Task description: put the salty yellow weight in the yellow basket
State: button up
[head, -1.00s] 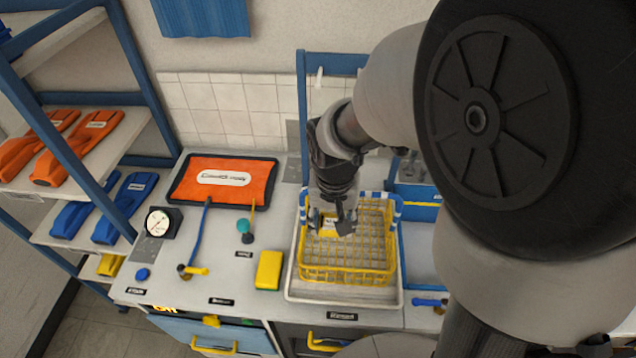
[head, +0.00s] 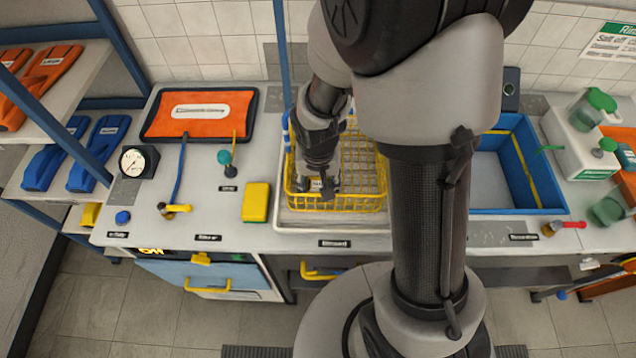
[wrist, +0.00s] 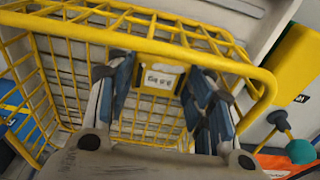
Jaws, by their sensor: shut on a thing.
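The yellow wire basket (head: 365,203) stands in a pale tray on the counter; its rim (wrist: 160,48) crosses the wrist view. My gripper (head: 322,184) points down at the basket's front left part. In the wrist view, my gripper (wrist: 160,90) has its dark fingers on either side of a small yellow weight (wrist: 160,77) with a white label, and is shut on it. The label's writing is too small to read surely. The weight shows within the basket's outline; whether it touches the basket floor I cannot tell. My arm hides the basket's right side in the head view.
A yellow block (head: 256,203) lies left of the basket. An orange tray (head: 200,114), a gauge (head: 138,162) and small taps are further left. A blue bin (head: 487,185) is on the right. The basket's wire rim and sides surround the gripper closely.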

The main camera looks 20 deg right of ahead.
jog(key=shift+r, duration=0.1)
jog(key=shift+f, duration=0.25)
jog(key=o, duration=1.5)
jog(key=shift+r, duration=0.1)
jog(key=shift+r, duration=0.1)
jog(key=s+d+r+n+t+p, duration=0.15)
jog(key=s+r, duration=0.25)
jog(key=r, duration=0.8)
jog(key=s+a+r+p, duration=0.1)
jog(key=s+r+p, duration=0.2)
jog(key=r, duration=0.8)
jog(key=shift+s+d+r+n+t, duration=0.15)
jog(key=shift+s+r+n+t, duration=0.2)
jog(key=shift+s+r, duration=0.85)
jog(key=shift+s+d+r+n+t, duration=0.3)
jog(key=shift+s+r, duration=0.4)
jog(key=shift+s, duration=0.95)
jog(key=shift+s+d+r+n+t, duration=0.15)
jog(key=shift+s+r+n, duration=0.25)
jog(key=shift+s+r, duration=0.8)
